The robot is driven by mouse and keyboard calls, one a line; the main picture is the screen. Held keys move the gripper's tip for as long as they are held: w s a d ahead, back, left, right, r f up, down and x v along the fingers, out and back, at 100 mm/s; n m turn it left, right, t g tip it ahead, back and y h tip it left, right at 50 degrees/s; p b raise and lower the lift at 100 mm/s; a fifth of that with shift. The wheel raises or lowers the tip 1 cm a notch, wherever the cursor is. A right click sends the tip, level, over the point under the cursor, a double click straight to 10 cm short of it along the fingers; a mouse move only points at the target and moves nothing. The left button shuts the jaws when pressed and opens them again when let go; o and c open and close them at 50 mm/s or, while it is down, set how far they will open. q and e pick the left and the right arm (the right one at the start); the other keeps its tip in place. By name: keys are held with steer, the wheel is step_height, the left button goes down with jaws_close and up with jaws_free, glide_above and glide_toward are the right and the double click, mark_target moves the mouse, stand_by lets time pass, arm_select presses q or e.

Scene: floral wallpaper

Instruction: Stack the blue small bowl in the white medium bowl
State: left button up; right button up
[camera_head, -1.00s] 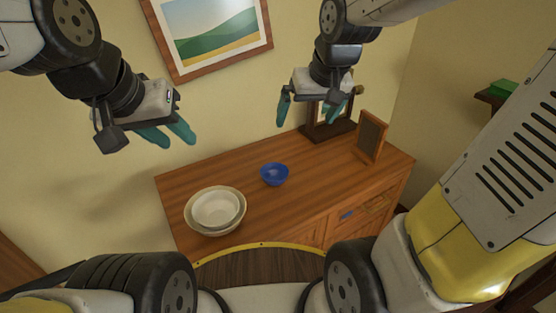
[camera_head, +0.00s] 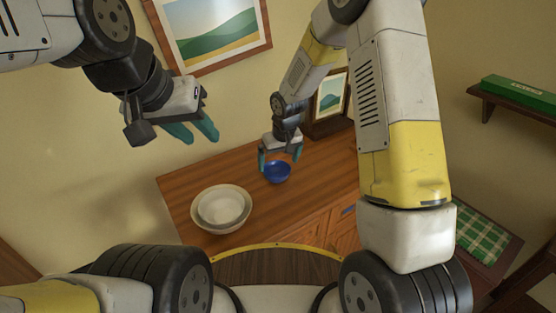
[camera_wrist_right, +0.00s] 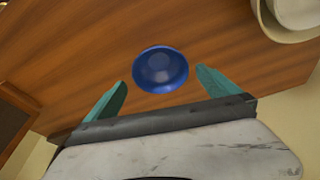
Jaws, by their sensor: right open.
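The small blue bowl (camera_head: 277,173) stands upright on the wooden cabinet top. The white medium bowl (camera_head: 221,204) rests inside a larger cream bowl (camera_head: 204,225) to the left of it. My right gripper (camera_head: 279,163) is open and empty, just behind and above the blue bowl. In the right wrist view, the blue bowl (camera_wrist_right: 160,69) lies just beyond and between the two teal fingertips (camera_wrist_right: 162,82), not gripped. The stacked bowls (camera_wrist_right: 290,22) show cut off at the top right there. My left gripper (camera_head: 196,132) is open and empty, raised to the left of the cabinet.
The wooden cabinet top (camera_head: 300,205) is mostly clear around the bowls. A framed picture (camera_head: 329,97) stands at its back right. A wall picture (camera_head: 210,32) hangs behind. A shelf (camera_head: 515,100) with a green box (camera_head: 520,91) is at the right.

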mark_target(276, 175)
steer(key=x, duration=0.6)
steer(key=shift+f, duration=0.15)
steer(key=shift+c, duration=0.4)
steer(key=c, duration=1.3)
